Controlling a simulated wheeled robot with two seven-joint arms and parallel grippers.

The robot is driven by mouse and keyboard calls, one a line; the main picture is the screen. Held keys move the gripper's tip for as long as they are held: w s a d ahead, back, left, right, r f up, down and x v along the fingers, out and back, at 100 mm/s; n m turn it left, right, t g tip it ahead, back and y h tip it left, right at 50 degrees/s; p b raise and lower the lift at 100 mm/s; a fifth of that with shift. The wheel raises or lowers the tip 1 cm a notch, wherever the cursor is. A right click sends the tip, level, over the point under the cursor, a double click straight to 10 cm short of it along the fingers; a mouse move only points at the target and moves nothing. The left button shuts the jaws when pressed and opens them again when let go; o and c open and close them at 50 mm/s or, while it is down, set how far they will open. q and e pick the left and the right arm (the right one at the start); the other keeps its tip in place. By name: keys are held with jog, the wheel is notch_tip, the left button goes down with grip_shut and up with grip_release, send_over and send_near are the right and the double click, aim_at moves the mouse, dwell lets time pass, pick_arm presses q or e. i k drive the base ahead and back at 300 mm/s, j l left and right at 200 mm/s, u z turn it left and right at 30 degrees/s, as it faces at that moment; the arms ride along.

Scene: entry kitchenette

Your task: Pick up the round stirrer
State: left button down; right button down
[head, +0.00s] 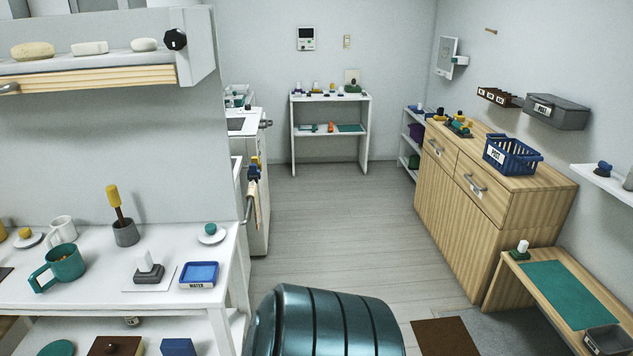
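A stick with a thick yellow top (113,195) stands nearly upright in a small dark grey cup (125,233) on the white counter (90,299) at the left. It may be the round stirrer, but I cannot tell its exact shape from here. Its lower end is hidden inside the cup. A teal mug (62,266) with contents in it stands to its left and nearer. Neither of my grippers is in view.
A white mug (62,230), a white-topped grey block (149,269) and a blue tray labelled WATER (199,274) share the counter. A shelf (90,75) hangs above. The middle floor (340,220) is clear. A wooden cabinet (465,215) and low bench (536,270) line the right.

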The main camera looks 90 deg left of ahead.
aim_at(112, 192)
jog(key=u, duration=3.95)
